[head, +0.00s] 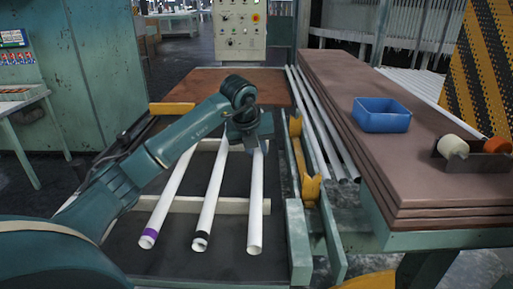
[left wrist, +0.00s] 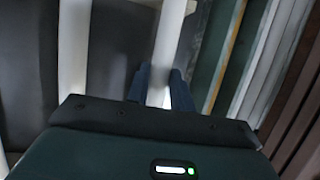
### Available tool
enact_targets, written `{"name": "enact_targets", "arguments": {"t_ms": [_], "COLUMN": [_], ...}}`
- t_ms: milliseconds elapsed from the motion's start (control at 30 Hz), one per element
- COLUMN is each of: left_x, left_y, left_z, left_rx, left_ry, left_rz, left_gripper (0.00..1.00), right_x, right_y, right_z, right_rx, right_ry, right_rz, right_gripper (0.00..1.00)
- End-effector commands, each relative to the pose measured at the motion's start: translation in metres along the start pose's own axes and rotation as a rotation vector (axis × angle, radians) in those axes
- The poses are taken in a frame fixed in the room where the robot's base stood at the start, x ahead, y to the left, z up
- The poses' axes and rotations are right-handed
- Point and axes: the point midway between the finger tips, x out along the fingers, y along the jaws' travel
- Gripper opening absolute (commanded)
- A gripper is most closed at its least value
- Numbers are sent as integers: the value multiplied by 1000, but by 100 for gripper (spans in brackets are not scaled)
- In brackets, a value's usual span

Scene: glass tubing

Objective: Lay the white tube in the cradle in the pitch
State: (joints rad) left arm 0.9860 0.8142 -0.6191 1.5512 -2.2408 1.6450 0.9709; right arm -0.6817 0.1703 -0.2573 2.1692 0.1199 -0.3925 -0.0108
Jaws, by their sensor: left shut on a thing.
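The plain white tube (head: 256,215) is the rightmost of three tubes lying side by side, near end toward me. My left gripper (head: 248,140) is shut on its far part, and the arm hides the tube's far end. In the left wrist view the fingers (left wrist: 162,92) stand on either side of the white tube (left wrist: 168,45). I cannot tell whether the tube is lifted off the rails. Yellow notched brackets (head: 308,188) stand just right of the tube along a green rail; I cannot tell whether they are the cradle. My right gripper is not in view.
A purple-banded tube (head: 170,200) and a black-banded tube (head: 211,195) lie to the left across pale cross rails (head: 180,205). Long grey pipes (head: 325,135) run right of the brackets. A brown-topped bench (head: 400,165) with a blue bin (head: 381,115) stands at the right.

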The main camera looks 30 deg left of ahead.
Motion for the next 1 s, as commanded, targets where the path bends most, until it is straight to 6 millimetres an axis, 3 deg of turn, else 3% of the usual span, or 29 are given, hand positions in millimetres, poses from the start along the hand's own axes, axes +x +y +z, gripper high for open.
{"name": "enact_targets", "arguments": {"t_ms": [33, 67, 300, 667, 767, 1000], "left_x": [2, 2, 1, -7, -19, -73], "left_y": [1, 1, 0, -2, -2, -2], "left_z": [-1, -1, -1, 3, 4, 4], "left_rx": [0, 0, 0, 0, 1, 0], "left_ry": [0, 0, 0, 0, -4, -6], "left_rz": [0, 0, 0, -1, -3, -2], "left_gripper": [0, 24, 43, 44, 44, 44], "right_x": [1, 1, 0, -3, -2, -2], "right_y": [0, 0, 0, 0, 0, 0], "right_z": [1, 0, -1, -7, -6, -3], "right_rx": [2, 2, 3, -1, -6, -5], "right_ry": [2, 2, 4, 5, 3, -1], "right_rz": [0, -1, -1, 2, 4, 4], "right_gripper": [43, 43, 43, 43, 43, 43]}}
